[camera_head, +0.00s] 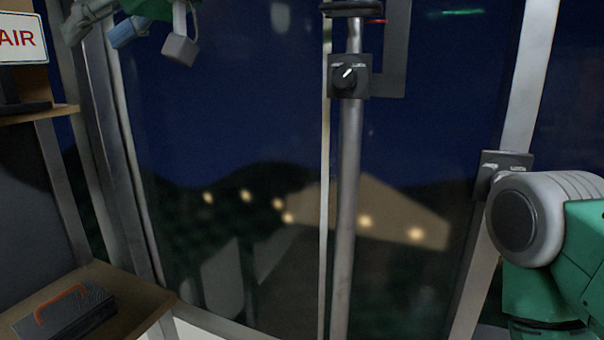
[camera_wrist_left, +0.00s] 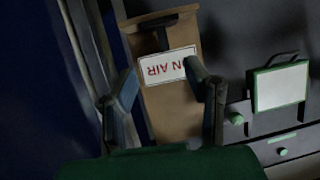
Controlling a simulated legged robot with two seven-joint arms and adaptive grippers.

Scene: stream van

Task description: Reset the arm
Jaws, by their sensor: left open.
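My left gripper (camera_head: 130,36) is raised at the top left of the head view, partly cut off by the frame's top edge. In the left wrist view the fingers of this gripper (camera_wrist_left: 160,75) stand apart with nothing between them. Beyond the fingers is a white sign with red "ON AIR" letters (camera_wrist_left: 168,66), upside down there and partly covered by a finger. Part of the sign (camera_head: 20,40) also shows at the left edge of the head view. My right arm shows at the right of the head view, but its gripper is out of view.
A wooden shelf (camera_head: 55,114) is below the sign. A lower wooden surface (camera_head: 135,295) holds a dark case with an orange handle (camera_head: 62,304). A vertical metal pole (camera_head: 346,200) carries a dark knob box (camera_head: 348,76). Dark windows fill the middle.

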